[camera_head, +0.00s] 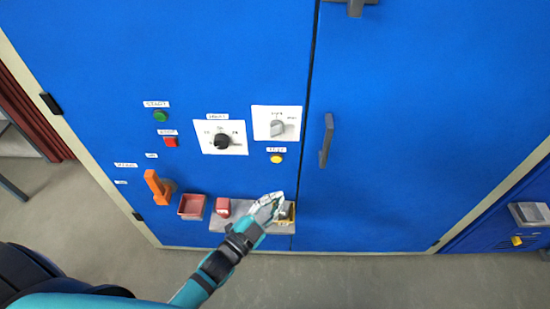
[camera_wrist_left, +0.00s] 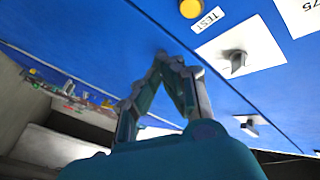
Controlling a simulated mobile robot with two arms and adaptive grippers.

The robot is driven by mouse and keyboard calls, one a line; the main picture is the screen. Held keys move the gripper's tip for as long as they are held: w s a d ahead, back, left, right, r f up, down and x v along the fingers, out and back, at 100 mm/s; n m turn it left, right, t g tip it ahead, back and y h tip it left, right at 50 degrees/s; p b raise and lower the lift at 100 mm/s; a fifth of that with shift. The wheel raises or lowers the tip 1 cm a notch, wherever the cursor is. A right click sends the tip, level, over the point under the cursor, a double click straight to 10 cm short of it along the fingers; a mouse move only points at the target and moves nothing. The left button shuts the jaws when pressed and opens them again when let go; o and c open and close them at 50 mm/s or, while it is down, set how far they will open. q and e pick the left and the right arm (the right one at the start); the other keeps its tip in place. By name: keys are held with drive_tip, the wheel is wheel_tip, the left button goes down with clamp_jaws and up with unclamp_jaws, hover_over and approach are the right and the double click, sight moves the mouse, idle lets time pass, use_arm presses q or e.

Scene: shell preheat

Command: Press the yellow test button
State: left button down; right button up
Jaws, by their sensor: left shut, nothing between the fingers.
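The yellow test button (camera_head: 277,159) is on the blue cabinet front, just below a small label and a white dial plate. In the left wrist view the yellow button (camera_wrist_left: 192,8) is at the top edge, beside its TEST label (camera_wrist_left: 207,19). My left gripper (camera_head: 276,197) is shut and empty; in the head view its tips show below the button, apart from it, in front of the small shelf. In the left wrist view the gripper (camera_wrist_left: 172,62) has its fingers together, with the button up and to the right. My right gripper is not in view.
Dial plates (camera_head: 237,137) and (camera_head: 289,122), a green button (camera_head: 160,116), a red button (camera_head: 170,142), an orange handle (camera_head: 154,184) and a grey door handle (camera_head: 326,140) are nearby. A shelf (camera_head: 222,225) with small boxes juts out below.

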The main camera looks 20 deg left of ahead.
sight(276, 159)
use_arm(q)
drive_tip(key=shift+d+r, duration=0.1)
drive_tip(key=shift+r, duration=0.6)
drive_tip(key=w+a+b, duration=0.2)
drive_tip(key=w, duration=0.6)
drive_tip(key=shift+w+a, duration=0.2)
drive_tip(key=shift+w, duration=0.05)
drive_tip(key=shift+w, duration=0.15)
idle(1.0)
drive_tip(key=shift+w+a, duration=0.1)
drive_tip(key=shift+w, duration=0.15)
